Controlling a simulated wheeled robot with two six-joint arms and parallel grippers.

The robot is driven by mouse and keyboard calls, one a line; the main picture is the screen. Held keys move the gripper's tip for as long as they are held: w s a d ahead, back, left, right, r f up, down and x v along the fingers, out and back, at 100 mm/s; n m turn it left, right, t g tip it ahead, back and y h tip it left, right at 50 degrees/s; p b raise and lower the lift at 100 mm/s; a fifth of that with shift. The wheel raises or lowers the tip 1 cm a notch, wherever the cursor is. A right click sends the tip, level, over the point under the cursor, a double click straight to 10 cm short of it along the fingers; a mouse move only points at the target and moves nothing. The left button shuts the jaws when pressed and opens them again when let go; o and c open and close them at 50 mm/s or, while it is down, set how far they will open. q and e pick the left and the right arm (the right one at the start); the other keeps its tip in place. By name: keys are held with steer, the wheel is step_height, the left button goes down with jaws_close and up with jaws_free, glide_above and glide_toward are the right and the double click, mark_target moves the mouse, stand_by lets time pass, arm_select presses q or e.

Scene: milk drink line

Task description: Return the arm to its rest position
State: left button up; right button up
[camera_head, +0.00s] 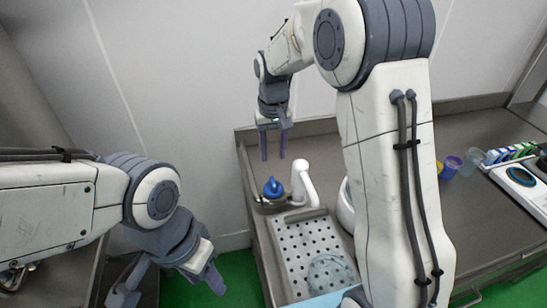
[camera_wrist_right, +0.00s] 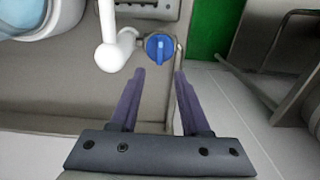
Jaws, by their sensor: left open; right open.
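My right gripper (camera_head: 273,147) hangs with its purple fingers pointing down over the back left corner of the counter (camera_head: 320,126). Its fingers are apart with nothing between them. In the right wrist view, the open right gripper (camera_wrist_right: 159,85) points toward the blue knob (camera_wrist_right: 159,47) and white faucet (camera_wrist_right: 112,50), apart from both. My left gripper (camera_head: 170,284) is low at the left, beside the counter, with its fingers spread and empty. My right arm covers part of the counter's middle.
A perforated drain tray (camera_head: 296,246) holds a pale bluish object (camera_head: 328,274). A purple cup (camera_head: 452,163) and a clear cup (camera_head: 472,158) stand at the right, near a scale-like device (camera_head: 522,176). A wall is behind; green floor (camera_head: 236,272) shows between the left arm and counter.

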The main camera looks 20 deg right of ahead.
stand_by(0.3)
steer(key=s+a+r+n, duration=0.2)
steer(key=s+a, duration=0.3)
steer(key=s, duration=0.3)
steer(key=s+a+r+n, duration=0.2)
steer(key=s+a, duration=0.3)
steer(key=s, duration=0.3)
steer(key=s+f+n+y, duration=0.1)
steer(key=s+f+n, duration=0.1)
steer(key=s, duration=1.1)
steer(key=shift+s+d+n, duration=0.25)
steer(key=shift+s+n, duration=0.1)
steer(key=shift+n, duration=0.45)
